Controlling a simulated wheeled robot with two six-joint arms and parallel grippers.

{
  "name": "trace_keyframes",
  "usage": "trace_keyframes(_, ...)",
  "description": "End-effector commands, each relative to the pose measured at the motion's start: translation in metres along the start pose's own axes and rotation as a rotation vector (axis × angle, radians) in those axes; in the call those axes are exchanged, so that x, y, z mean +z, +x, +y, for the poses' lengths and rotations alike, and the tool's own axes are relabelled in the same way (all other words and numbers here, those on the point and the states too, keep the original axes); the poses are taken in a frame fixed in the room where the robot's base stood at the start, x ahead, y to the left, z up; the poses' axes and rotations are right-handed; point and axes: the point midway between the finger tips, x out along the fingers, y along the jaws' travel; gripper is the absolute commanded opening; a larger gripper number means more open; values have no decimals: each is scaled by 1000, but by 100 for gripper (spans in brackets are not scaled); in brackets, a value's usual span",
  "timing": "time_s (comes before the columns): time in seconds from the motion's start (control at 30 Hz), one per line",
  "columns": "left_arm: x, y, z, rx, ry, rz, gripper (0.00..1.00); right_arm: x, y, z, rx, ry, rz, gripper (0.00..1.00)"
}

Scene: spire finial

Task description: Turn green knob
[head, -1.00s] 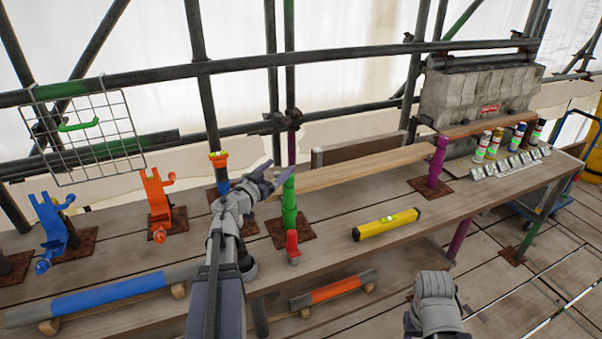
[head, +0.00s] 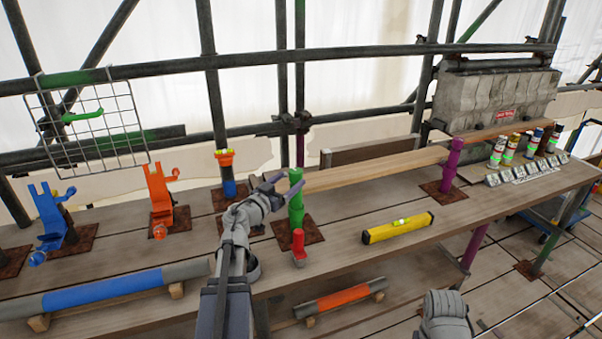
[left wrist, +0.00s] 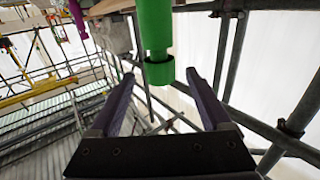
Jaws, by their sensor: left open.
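A green post (head: 296,215) stands on a rusty plate on the bench, with a green knob-like top (head: 295,176). My left gripper (head: 286,187) is at the upper part of this post, its fingers open. In the left wrist view the green post and its wider collar (left wrist: 159,72) show between and just beyond the open fingers (left wrist: 158,84); I cannot tell whether either finger touches it. Of my right arm, only a rounded grey part shows at the bottom right of the head view.
An orange-topped blue post (head: 227,175) stands left of the green one, near my left wrist. A yellow level (head: 397,228) lies to the right. A purple post (head: 450,167) and several cans stand further right. A wire panel (head: 90,120) with a green handle hangs at left.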

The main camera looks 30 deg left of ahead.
Motion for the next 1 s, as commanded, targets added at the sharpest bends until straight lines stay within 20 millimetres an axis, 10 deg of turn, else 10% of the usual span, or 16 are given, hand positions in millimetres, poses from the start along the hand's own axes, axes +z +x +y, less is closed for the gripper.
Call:
trace_keyframes(0.43, 0, 64, -1, 1, 0, 0, 82, 0, 0, 0, 0, 0, 0, 50)
trace_keyframes(0.8, 0, 72, 0, -1, 0, 0, 82, 0, 0, 0, 0, 0, 0, 50)
trace_keyframes(1.0, 0, 72, 0, -1, 0, 0, 59, 0, 0, 0, 0, 0, 0, 50)
